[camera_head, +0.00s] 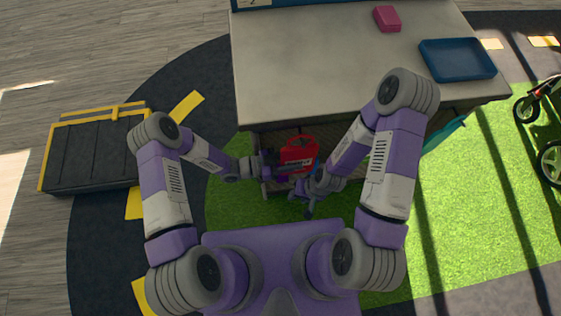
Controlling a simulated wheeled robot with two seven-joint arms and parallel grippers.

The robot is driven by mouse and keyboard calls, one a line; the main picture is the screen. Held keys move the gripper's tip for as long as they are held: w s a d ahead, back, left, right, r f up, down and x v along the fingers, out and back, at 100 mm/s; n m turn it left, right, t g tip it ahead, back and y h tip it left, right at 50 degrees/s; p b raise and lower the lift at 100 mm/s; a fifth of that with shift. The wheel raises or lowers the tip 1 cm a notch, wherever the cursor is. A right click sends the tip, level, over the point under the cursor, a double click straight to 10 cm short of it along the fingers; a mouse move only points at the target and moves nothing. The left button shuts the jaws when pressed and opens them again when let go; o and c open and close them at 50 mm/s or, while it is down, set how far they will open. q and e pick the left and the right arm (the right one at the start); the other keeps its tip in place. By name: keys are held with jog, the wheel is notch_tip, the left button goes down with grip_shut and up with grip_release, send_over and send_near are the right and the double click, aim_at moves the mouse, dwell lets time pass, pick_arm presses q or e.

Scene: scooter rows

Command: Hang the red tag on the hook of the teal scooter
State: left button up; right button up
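The red tag (300,153) shows in front of the table's near edge, with a loop-like top and a pale label on its face. My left gripper (281,168) is at the tag's lower left edge and appears shut on it, its fingers partly hidden by the tag. My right gripper (304,191) is just below and right of the tag; its fingers are small and dark, and I cannot tell whether they are open or touch the tag. A teal part (446,135) shows beyond my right arm, under the table's right side; whether it belongs to the teal scooter is unclear. No hook is distinguishable.
A pale table (300,70) stands ahead with a pink block (387,18) and a blue tray (457,59). A dark, yellow-edged crate (90,153) is at left. A wheeled vehicle (540,110) is cut off at right. The green floor (480,210) at right is open.

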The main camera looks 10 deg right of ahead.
pick_arm(q)
jog(key=shift+d, duration=0.4)
jog(key=shift+c, duration=0.3)
grip_shut()
jog(key=shift+a, duration=0.15)
